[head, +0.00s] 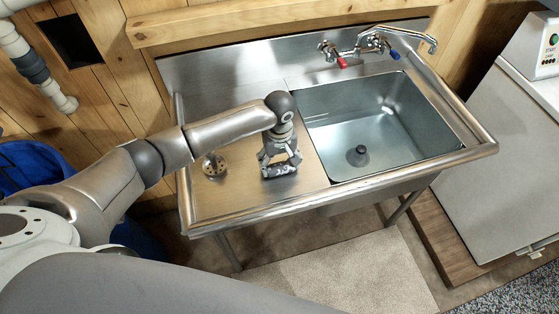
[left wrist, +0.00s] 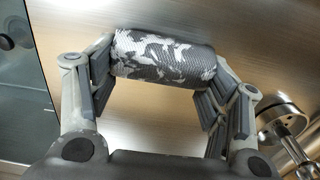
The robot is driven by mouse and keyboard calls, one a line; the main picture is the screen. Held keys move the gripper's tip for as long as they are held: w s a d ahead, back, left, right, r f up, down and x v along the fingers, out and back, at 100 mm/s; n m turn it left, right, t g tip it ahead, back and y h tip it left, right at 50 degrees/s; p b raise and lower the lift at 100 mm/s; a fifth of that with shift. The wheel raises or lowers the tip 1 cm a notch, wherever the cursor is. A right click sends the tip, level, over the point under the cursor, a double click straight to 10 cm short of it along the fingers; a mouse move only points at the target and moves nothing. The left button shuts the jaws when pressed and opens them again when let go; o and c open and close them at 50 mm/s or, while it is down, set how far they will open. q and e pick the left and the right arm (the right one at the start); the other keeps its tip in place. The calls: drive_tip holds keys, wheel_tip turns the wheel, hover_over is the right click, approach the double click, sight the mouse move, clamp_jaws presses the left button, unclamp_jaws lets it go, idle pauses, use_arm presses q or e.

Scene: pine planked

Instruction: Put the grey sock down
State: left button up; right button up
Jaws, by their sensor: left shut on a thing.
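The grey sock (left wrist: 163,57) is a rolled bundle with a grey and white camouflage pattern. In the left wrist view it lies between the fingertips of my left gripper (left wrist: 160,75), which is shut on it. In the head view the sock (head: 281,170) shows under my left gripper (head: 280,163), low over the steel drainboard (head: 235,200) left of the basin. I cannot tell whether the sock touches the drainboard. My right gripper is not in view.
A metal strainer-like piece (head: 214,165) stands on the drainboard to the left; it also shows in the left wrist view (left wrist: 284,125). The sink basin (head: 390,130) is to the right, with a faucet (head: 365,45) behind. The drainboard's front part is clear.

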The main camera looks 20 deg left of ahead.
sight(280, 162)
use_arm(q)
drive_tip(key=shift+f, duration=0.1)
drive_tip(key=o, duration=1)
wheel_tip(280, 162, up, 12)
drive_tip(key=shift+r+b, duration=0.15)
drive_tip(key=shift+b, duration=0.65)
drive_tip(key=shift+s, duration=0.1)
